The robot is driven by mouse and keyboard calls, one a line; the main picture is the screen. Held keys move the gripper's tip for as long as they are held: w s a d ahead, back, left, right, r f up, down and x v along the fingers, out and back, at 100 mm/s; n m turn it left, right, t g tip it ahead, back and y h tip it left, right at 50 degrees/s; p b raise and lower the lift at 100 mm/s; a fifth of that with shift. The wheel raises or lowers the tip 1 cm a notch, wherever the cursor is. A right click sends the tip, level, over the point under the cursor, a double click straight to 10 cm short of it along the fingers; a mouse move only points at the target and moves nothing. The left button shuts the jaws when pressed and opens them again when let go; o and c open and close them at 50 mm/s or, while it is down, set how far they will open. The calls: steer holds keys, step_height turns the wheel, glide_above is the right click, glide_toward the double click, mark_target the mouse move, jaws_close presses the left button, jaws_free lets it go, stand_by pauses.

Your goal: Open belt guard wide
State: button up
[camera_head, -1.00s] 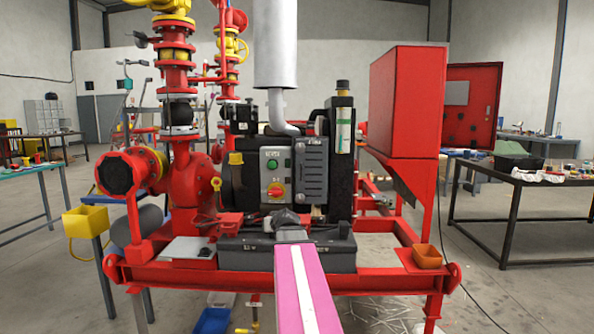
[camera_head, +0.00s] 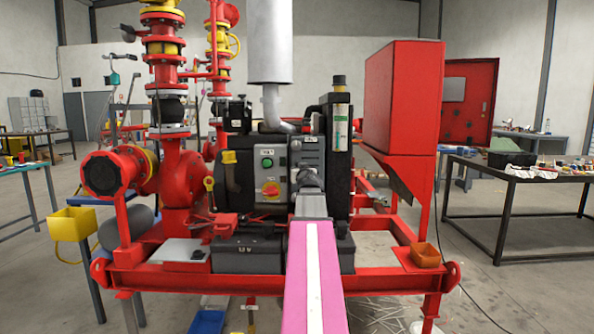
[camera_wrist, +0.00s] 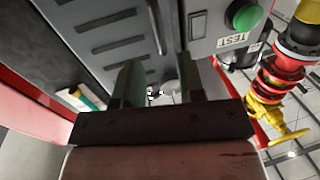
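The belt guard appears to be the grey slotted panel (camera_head: 311,158) on the front of the black machine, right of the grey control box (camera_head: 268,172). In the wrist view the slotted panel (camera_wrist: 108,35) fills the upper left, and the control box (camera_wrist: 205,30) with its green button is at upper right. The panel looks shut, nearly flush with the machine. My gripper (camera_head: 309,178) is in front of the panel's lower part and hides it. In the wrist view my gripper's (camera_wrist: 158,75) fingers stand apart near the panel's control-box edge. Whether they touch it I cannot tell.
A red cabinet (camera_head: 405,100) stands right of the machine. A black battery-like box (camera_head: 240,254) sits below on the red skid frame (camera_head: 390,283). Red piping with a pump (camera_head: 125,172) is at left. An orange bin (camera_head: 426,255) sits on the frame's right corner.

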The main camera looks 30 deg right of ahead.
mark_target(297, 166)
steer(key=x, duration=0.6)
jaws_close()
